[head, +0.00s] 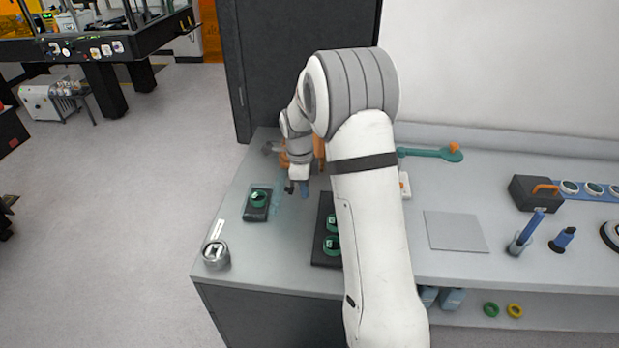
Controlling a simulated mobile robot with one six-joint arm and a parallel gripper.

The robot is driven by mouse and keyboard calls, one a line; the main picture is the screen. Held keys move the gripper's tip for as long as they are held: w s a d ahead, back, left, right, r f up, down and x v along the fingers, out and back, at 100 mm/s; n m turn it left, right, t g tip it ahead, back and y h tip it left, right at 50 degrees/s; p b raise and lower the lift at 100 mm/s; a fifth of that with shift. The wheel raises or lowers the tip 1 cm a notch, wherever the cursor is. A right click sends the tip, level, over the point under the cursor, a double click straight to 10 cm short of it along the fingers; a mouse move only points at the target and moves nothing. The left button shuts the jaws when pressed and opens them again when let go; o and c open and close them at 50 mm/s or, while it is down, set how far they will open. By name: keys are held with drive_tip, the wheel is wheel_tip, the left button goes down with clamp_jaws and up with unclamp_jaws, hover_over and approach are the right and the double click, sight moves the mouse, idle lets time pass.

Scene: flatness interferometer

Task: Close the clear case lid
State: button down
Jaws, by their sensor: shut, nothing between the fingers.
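The case is a small dark tray (256,214) holding a green ring-shaped part (259,198), near the left end of the bench. Its clear bluish lid (279,196) shows faintly at the tray's right side and looks open; its exact angle is hard to tell. My gripper (292,188) is shut and empty, just right of the lid's upper part. I cannot tell whether it touches the lid.
A black tray (325,260) with green parts stands to the right, partly hidden by my arm. A metal cup (215,255) stands at the front left corner. Orange-handled items (319,150) are behind my gripper. A flat grey plate (455,231) lies further right.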

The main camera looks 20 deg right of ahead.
drive_tip(key=shift+w+a+r, duration=0.15)
drive_tip(key=shift+a, duration=0.3)
drive_tip(key=shift+w+a+r, duration=0.1)
drive_tip(key=shift+w+a, duration=0.05)
drive_tip(key=shift+a, duration=0.3)
drive_tip(key=shift+r, duration=0.1)
drive_tip(key=shift+w+d+r+h, duration=0.1)
drive_tip(key=shift+h, duration=0.2)
